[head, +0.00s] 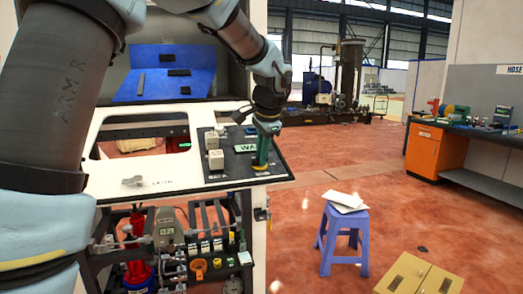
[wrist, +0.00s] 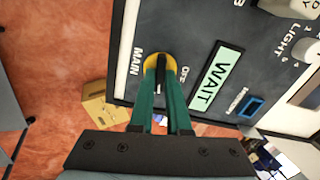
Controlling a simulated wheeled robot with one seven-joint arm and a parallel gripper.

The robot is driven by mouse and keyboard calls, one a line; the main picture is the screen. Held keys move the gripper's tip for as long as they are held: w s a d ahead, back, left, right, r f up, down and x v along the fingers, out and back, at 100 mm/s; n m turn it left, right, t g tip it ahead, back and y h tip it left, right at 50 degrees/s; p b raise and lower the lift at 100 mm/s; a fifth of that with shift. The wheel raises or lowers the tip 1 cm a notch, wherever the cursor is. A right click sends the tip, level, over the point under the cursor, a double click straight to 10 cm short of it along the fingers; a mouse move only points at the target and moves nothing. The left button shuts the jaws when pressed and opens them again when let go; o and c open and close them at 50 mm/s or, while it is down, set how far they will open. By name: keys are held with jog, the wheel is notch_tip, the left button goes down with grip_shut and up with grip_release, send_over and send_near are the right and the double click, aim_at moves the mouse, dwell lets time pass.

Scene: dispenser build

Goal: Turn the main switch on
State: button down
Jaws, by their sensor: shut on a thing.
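The main switch (wrist: 149,62) has a yellow round base and a dark knob, on the dark panel (wrist: 200,35) between the labels MAIN and OFF. My gripper (wrist: 160,68) has its two green fingers closed around the knob, one on each side. In the head view my gripper (head: 263,150) points down at the panel's right part, and the fingers hide most of the switch. The display (wrist: 214,78) beside the switch reads WAIT. The fingers cover part of the knob, so I cannot tell its exact setting.
A blue rocker switch (wrist: 250,106) and a LIGHT knob (wrist: 304,49) sit farther right on the panel in the wrist view. In the head view a blue stool (head: 342,240) and a cardboard box (head: 420,275) stand on the red floor to the right.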

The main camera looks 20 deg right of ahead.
jog(key=shift+m+p, duration=0.45)
jog(key=shift+m, duration=0.65)
jog(key=c, duration=0.9)
grip_release()
jog(key=b+v, duration=0.2)
jog(key=v, duration=0.8)
jog(key=shift+s+r+b, duration=0.2)
jog(key=shift+r+b, duration=0.15)
